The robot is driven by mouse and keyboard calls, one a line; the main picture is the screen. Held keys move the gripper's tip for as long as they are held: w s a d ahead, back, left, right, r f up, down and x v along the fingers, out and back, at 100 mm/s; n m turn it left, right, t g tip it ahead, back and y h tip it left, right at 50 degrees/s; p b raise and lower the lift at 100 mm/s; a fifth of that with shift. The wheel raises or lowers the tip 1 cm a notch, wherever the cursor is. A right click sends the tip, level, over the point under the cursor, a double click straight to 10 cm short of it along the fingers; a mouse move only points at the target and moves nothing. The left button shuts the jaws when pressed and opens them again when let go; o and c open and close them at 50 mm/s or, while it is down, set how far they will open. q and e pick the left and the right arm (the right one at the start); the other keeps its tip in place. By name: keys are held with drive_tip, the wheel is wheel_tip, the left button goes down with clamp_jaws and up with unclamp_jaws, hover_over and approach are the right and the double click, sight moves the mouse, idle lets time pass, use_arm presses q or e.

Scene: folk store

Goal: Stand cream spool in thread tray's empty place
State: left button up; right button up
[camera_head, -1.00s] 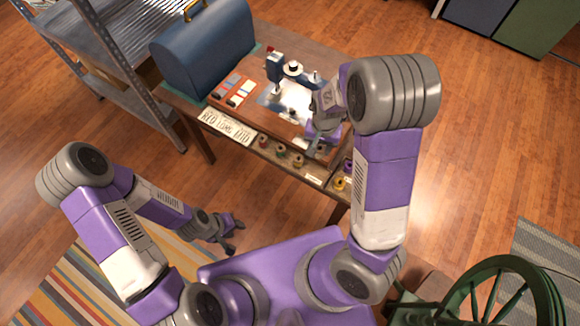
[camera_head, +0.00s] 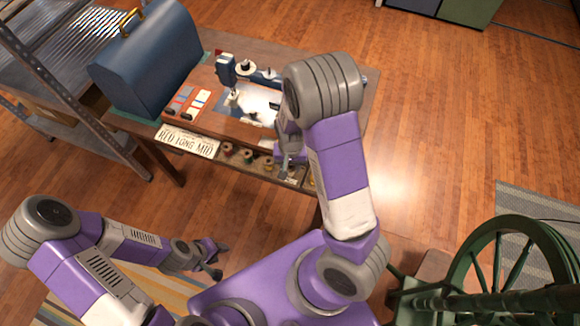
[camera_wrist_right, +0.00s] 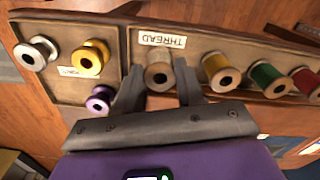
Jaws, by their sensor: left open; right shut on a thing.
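The cream spool (camera_wrist_right: 158,74) is between the fingertips of my right gripper (camera_wrist_right: 160,88), which is shut on it. It lines up with the row of spools in the thread tray (camera_wrist_right: 203,100), beside the gold spool (camera_wrist_right: 221,72) and under the "THREAD" label (camera_wrist_right: 162,40). I cannot tell whether its base touches the tray floor. In the head view my right gripper (camera_head: 290,168) is over the table's front edge, and my arm hides the spool. My left gripper (camera_head: 219,260) is open and empty, low in front of the table.
A green spool (camera_wrist_right: 267,79) and a red spool (camera_wrist_right: 306,82) continue the row. Across a divider are white (camera_wrist_right: 36,53), yellow (camera_wrist_right: 91,58) and purple (camera_wrist_right: 101,99) spools. A sewing machine (camera_head: 228,72) and blue case (camera_head: 150,60) stand on the table. A spinning wheel (camera_head: 520,262) is at right.

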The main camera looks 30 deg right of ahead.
drive_tip(key=shift+f, duration=0.25)
drive_tip(key=o, duration=0.3)
drive_tip(key=shift+f, duration=0.1)
drive_tip(key=o, duration=0.5)
drive_tip(key=shift+c, duration=0.2)
wheel_tip(320, 180, up, 12)
drive_tip(key=p, duration=0.5)
drive_tip(key=n+y, duration=0.1)
drive_tip(key=n, duration=0.2)
hover_over(285, 186)
drive_tip(key=s+a, duration=0.1)
drive_tip(key=s, duration=0.2)
wheel_tip(285, 186, down, 12)
drive_tip(key=s+a+f+y, duration=0.3)
drive_tip(key=s+a+f, duration=0.2)
drive_tip(key=a, duration=0.3)
drive_tip(key=shift+s+a+n+t, duration=0.25)
drive_tip(key=shift+a+n+t, duration=0.05)
drive_tip(key=shift+a+n, duration=0.1)
